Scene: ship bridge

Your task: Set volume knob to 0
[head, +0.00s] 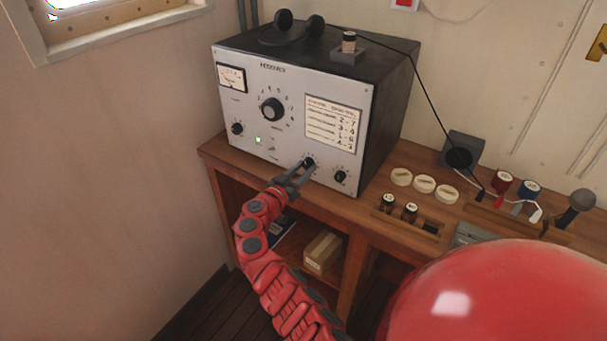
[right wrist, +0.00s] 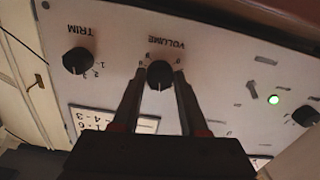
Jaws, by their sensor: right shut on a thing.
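The volume knob (head: 309,161) is a small black knob low on the pale front panel of the radio set (head: 240,95). In the right wrist view the panel appears upside down, and the knob (right wrist: 160,74) sits beside the printed word VOLUME. A pale pointer line on it points toward the bottom of that picture; the small scale marks around it are too blurred to read surely. My right gripper (head: 302,169) is shut on the knob, with one finger on each side (right wrist: 159,92). My left gripper is not in view.
The trim knob (head: 340,177) is close to the right of the volume knob. A large dial (head: 273,109) is above, a green lamp (head: 258,140) to the left. Headphones (head: 298,22) lie on top. Round pale pieces (head: 424,184) and a microphone (head: 576,205) are on the desk.

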